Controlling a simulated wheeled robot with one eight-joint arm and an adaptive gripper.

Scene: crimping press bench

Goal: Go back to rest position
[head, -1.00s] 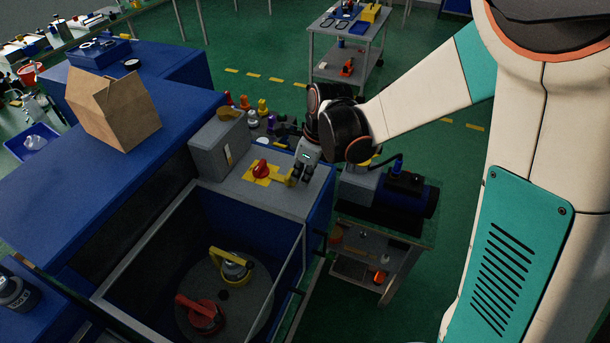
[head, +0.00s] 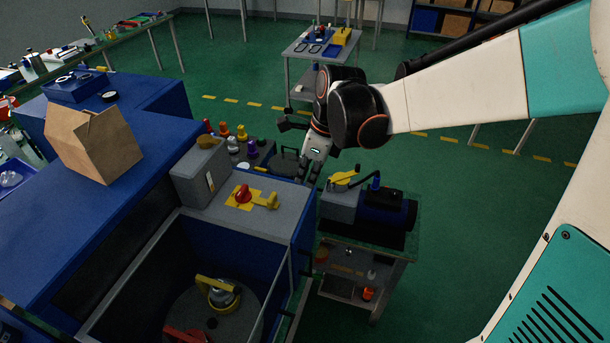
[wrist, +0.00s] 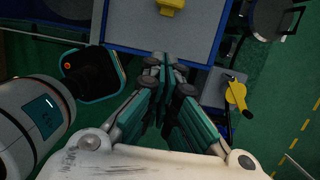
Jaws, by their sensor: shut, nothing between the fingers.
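My gripper (head: 311,172) hangs from the arm just beyond the right edge of the grey-topped blue press cabinet in the head view. In the wrist view my gripper (wrist: 165,62) has its fingers together, with nothing between them. A red knob (head: 243,194) on a yellow plate with a yellow handle (head: 266,201) sits on the cabinet top, apart from the gripper. The yellow handle's end also shows at the top of the wrist view (wrist: 171,5).
A small cart (head: 350,284) with a blue-black pump (head: 385,208) stands right of the cabinet. A paper bag (head: 95,143) sits on the blue bench (head: 45,210). The open chamber holds a yellow-handled part (head: 220,292). Green floor to the right is mostly clear.

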